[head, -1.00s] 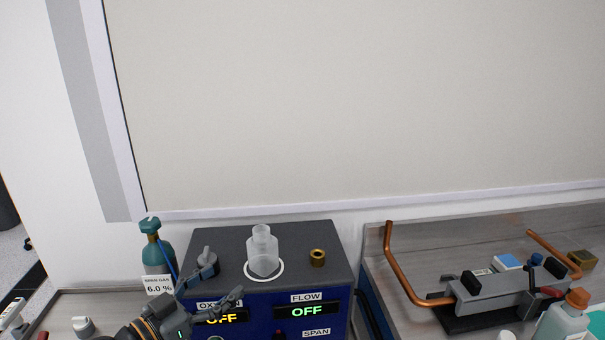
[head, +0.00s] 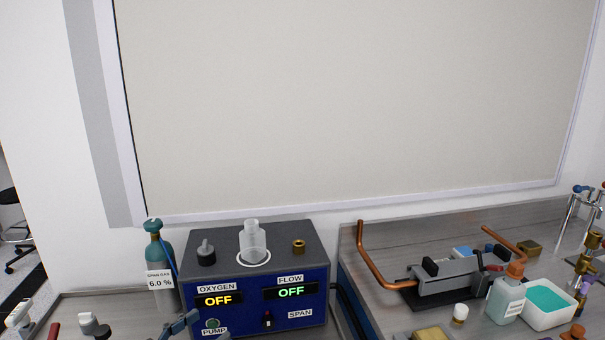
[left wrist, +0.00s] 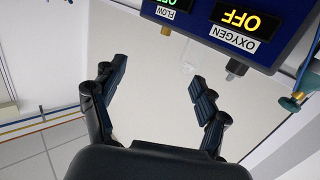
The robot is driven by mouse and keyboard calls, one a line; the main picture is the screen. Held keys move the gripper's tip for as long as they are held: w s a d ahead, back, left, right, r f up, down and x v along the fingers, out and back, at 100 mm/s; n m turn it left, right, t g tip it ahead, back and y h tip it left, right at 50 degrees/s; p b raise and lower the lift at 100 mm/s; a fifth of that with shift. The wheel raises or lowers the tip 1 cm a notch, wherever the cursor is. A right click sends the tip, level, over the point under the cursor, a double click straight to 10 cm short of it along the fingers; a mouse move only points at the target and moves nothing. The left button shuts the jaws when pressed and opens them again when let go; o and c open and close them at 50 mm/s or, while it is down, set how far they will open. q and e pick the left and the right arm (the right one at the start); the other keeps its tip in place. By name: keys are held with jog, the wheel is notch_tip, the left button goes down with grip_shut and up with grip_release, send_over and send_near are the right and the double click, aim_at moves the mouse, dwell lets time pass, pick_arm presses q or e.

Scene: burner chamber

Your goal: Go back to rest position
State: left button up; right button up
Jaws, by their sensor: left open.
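My left gripper (head: 203,331) shows only in part at the bottom edge of the head view, low in front of the blue analyser box (head: 240,318). In the left wrist view the left gripper (left wrist: 157,82) has its two dark fingers well apart with nothing between them. The box appears upside down there, apart from the fingers. Its OXYGEN and FLOW displays read OFF. A clear bottle (head: 251,236) stands upright in a white ring on top of the box. My right gripper is not in view.
A teal span gas cylinder (head: 155,252) stands left of the box. On the right bench are a grey fixture (head: 450,280) with copper tubes, a capped bottle (head: 507,298), a white tub of teal liquid (head: 548,318) and brass fittings. A blank wall panel (head: 350,100) is behind.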

pick_arm(q)
jog(key=s+d+f+n+g+y, duration=0.1)
jog(key=s+d+f+g+y, duration=0.1)
jog(key=s+f, duration=0.4)
jog(key=s+d+f+g+y, duration=0.1)
jog(key=s+f+g+y, duration=0.15)
jog(key=s+f, duration=0.4)
jog(key=s+a+f+n+g+y, duration=0.2)
jog(key=s+a+f+g+y, duration=0.1)
jog(key=s+f, duration=0.3)
jog(key=s+a+f+n+g+y, duration=0.2)
jog(key=s+f+g, duration=0.15)
jog(key=s, duration=0.35)
notch_tip(320, 180, down, 25)
jog(key=s, duration=0.1)
jog(key=s+a+f+g+b, duration=0.1)
jog(key=s+a+f+g, duration=0.1)
jog(key=s+f, duration=1.5)
jog(key=shift+s+a+f+b, duration=0.3)
jog(key=shift+a+f, duration=0.2)
jog(key=shift+a, duration=0.1)
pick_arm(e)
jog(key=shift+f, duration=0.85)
